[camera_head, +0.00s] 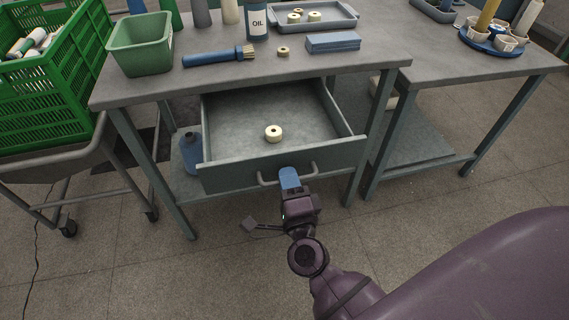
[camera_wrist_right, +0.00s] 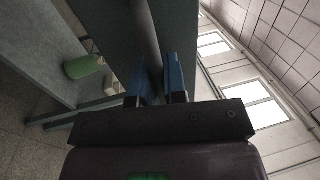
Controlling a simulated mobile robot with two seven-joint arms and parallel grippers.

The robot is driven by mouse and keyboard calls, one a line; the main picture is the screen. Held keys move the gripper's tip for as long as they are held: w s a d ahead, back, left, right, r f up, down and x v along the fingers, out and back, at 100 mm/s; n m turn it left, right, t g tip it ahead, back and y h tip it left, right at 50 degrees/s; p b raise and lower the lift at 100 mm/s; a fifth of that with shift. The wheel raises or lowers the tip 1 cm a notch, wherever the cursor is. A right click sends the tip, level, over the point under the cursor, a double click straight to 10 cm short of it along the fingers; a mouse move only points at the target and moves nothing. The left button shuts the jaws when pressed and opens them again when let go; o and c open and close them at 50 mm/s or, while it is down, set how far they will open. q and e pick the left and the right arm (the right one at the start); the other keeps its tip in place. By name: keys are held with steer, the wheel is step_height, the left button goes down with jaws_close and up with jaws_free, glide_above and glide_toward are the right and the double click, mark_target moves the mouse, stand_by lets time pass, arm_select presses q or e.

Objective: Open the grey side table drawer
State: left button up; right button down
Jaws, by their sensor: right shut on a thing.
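The grey side table (camera_head: 130,92) stands in the head view with its drawer (camera_head: 230,178) pulled well out. A small cream ring-shaped piece (camera_head: 273,133) lies inside the drawer on its bare floor. The drawer has a curved bar handle (camera_head: 266,181) on its front. My right gripper (camera_head: 289,178) is at the handle's middle with its blue fingers shut on it. In the right wrist view the two blue fingers (camera_wrist_right: 160,82) close around the handle bar, seen end-on and partly hidden. My left gripper is in neither view.
On the tabletop are a green bin (camera_head: 140,45), a blue brush (camera_head: 218,57), an oil bottle (camera_head: 257,22), a blue box (camera_head: 333,42) and a grey tray (camera_head: 345,20). A green crate (camera_head: 60,95) on a trolley stands left. Floor in front is clear.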

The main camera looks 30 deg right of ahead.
steer(key=shift+s+a, duration=0.2)
steer(key=shift+s, duration=0.5)
steer(key=c, duration=1.2)
jaws_free()
steer(key=v, duration=1)
steer(key=shift+s+a, duration=0.1)
steer(key=shift+s, duration=0.3)
